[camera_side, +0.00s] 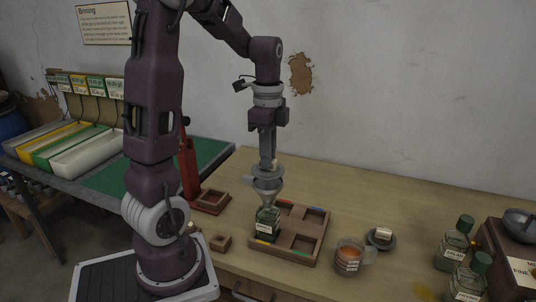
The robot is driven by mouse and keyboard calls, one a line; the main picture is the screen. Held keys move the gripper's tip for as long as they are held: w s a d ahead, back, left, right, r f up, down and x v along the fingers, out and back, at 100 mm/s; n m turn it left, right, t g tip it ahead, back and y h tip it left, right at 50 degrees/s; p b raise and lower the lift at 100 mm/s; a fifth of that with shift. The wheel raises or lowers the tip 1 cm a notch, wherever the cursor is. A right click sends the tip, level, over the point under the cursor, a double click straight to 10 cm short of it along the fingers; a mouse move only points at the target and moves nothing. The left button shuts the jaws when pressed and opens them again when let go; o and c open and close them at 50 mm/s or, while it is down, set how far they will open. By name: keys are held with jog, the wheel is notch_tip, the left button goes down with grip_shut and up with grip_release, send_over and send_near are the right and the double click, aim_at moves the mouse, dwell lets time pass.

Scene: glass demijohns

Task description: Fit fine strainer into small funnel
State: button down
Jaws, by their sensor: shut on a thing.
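My gripper (269,160) points straight down and is shut on the fine strainer (263,171), a small grey dish-shaped piece. The strainer is directly over the small funnel (267,187), a grey metal cone. From this angle I cannot tell whether the strainer touches the funnel's rim or hangs just above it. The funnel stands upright, its narrow end in the neck of a dark green glass bottle (267,224). The bottle stands in the front left part of a wooden tray with compartments (290,254). The fingertips are small and partly lost against the strainer.
Right of the tray are a labelled jug of orange liquid (348,257) and a dark dish with a pale block (381,238). Green-capped bottles (455,243) and a box with a bowl (516,246) stand at far right. The table behind the tray is clear.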

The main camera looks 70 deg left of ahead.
jog(key=shift+f, duration=1.6)
jog(key=c, duration=1.3)
grip_release()
notch_tip(320, 180, up, 7)
jog(key=shift+r, duration=0.1)
jog(key=s+d+r+n+t, duration=0.1)
jog(key=s+d+n, duration=0.3)
jog(key=d, duration=0.5)
jog(key=s+d+r+n+t, duration=0.1)
jog(key=s+d+n+t, duration=0.3)
jog(key=s+d, duration=0.3)
jog(key=d+n, duration=0.1)
jog(key=d, duration=0.2)
jog(key=shift+s+d+r+t, duration=0.15)
jog(key=shift+s+r+t, duration=0.05)
jog(key=shift+t, duration=0.1)
